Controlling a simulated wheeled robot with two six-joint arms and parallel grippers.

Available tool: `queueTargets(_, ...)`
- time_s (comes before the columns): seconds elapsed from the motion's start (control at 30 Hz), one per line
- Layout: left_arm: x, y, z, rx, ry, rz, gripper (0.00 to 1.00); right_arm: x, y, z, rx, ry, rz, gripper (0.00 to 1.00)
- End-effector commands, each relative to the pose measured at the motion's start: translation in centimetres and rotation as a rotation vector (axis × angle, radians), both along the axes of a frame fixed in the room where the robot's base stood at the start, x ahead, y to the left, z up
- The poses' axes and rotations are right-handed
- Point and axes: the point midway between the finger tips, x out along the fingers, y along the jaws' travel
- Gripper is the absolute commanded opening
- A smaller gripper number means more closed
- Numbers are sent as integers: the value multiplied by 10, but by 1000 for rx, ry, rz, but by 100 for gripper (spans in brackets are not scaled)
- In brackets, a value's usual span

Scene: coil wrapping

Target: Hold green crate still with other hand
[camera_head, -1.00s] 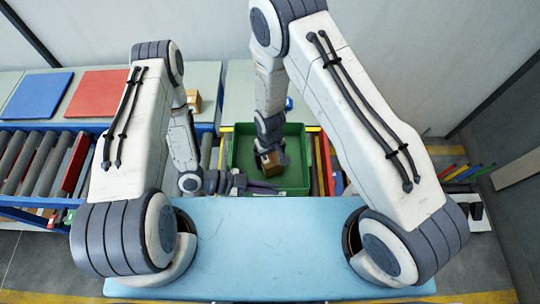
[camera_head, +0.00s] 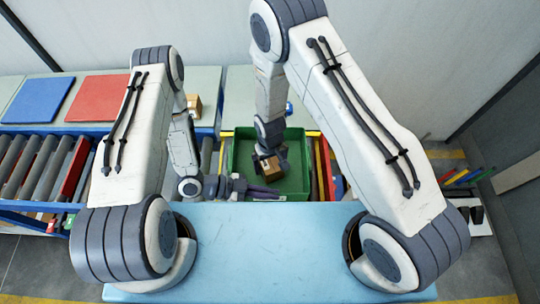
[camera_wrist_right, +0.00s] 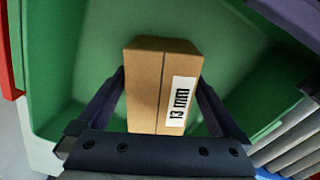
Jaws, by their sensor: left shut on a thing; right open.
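The green crate (camera_head: 234,160) stands in the middle of the head view, just beyond my pale blue front surface. My left gripper (camera_head: 262,192) is at the crate's near side and shut on it; its exact contact is hard to make out. My right gripper (camera_head: 270,163) reaches down inside the crate. A brown cardboard box (camera_head: 269,167) is there between its fingers. In the right wrist view the open fingers (camera_wrist_right: 160,95) stand on either side of the box (camera_wrist_right: 146,85), which has a white label. The green crate wall (camera_wrist_right: 70,50) surrounds it.
A roller conveyor (camera_head: 35,165) lies to the left, with a blue mat (camera_head: 38,98) and a red mat (camera_head: 98,98) behind it. Another small box (camera_head: 194,105) stands on the back table. Coloured bars (camera_head: 322,170) flank the crate on the right.

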Motion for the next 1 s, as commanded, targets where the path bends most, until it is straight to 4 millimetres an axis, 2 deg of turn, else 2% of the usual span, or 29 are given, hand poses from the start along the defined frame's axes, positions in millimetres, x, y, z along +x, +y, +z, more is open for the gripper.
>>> queueTargets(0.3,0,0,0,-2,0,0,0,2,1,65,4,-6,1,100)
queueTargets(0.5,0,0,0,-2,0,0,0,2,1,99,4,-6,0,100)
queueTargets(0.7,0,0,1,-2,0,0,0,1,0,112,2,-4,0,100)
queueTargets(1.0,0,0,1,-2,0,0,0,1,0,112,1,-3,0,100)
